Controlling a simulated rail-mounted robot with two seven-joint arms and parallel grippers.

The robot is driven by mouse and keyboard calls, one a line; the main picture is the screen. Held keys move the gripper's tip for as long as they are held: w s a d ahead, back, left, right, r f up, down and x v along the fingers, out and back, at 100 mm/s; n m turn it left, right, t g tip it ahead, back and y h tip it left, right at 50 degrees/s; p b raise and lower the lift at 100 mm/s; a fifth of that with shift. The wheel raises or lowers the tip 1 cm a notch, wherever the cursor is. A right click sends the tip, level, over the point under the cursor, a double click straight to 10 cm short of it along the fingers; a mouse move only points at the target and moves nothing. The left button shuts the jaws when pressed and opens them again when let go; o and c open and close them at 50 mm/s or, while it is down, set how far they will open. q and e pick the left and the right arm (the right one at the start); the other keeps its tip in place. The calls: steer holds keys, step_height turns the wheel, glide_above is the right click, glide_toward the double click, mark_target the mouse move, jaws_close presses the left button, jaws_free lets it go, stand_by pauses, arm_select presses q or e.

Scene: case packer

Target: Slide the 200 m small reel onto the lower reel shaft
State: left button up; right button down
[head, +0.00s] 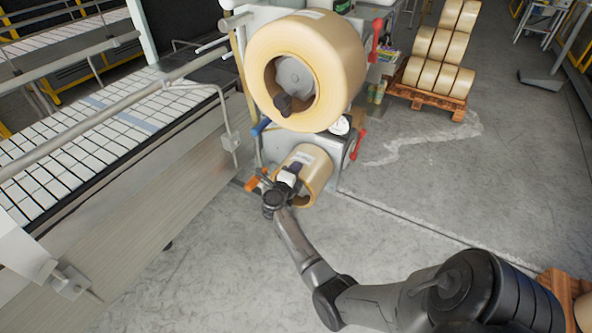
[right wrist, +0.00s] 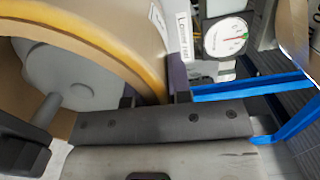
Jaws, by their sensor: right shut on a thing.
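The small tan reel (head: 318,170) with a white label is low on the machine, below the large reel. My right gripper (head: 284,184) is at its near left side. In the right wrist view my right gripper (right wrist: 154,98) is shut on the rim wall of the small reel (right wrist: 120,30), one finger inside and one outside. Through the reel's opening I see a grey hub (right wrist: 70,75) with a rod (right wrist: 45,110), apparently the lower reel shaft. I cannot tell how far the reel is over it. My left gripper is not in view.
A large tan reel (head: 340,60) is on the upper shaft. A dial gauge (right wrist: 227,38) and blue bars (right wrist: 255,87) are beside the gripper. A conveyor (head: 90,140) runs along the left. A pallet of reels (head: 432,80) stands behind right.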

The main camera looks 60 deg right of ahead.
stand_by(0.4)
steer(key=c, duration=1)
jaws_free()
steer(key=shift+d, duration=0.1)
steer(key=shift+c, duration=0.2)
steer(key=shift+o, duration=0.4)
steer(key=shift+f, duration=0.3)
steer(key=shift+a+r, duration=0.1)
steer(key=shift+a, duration=0.35)
steer(key=a, duration=1.3)
steer(key=shift+s, duration=0.1)
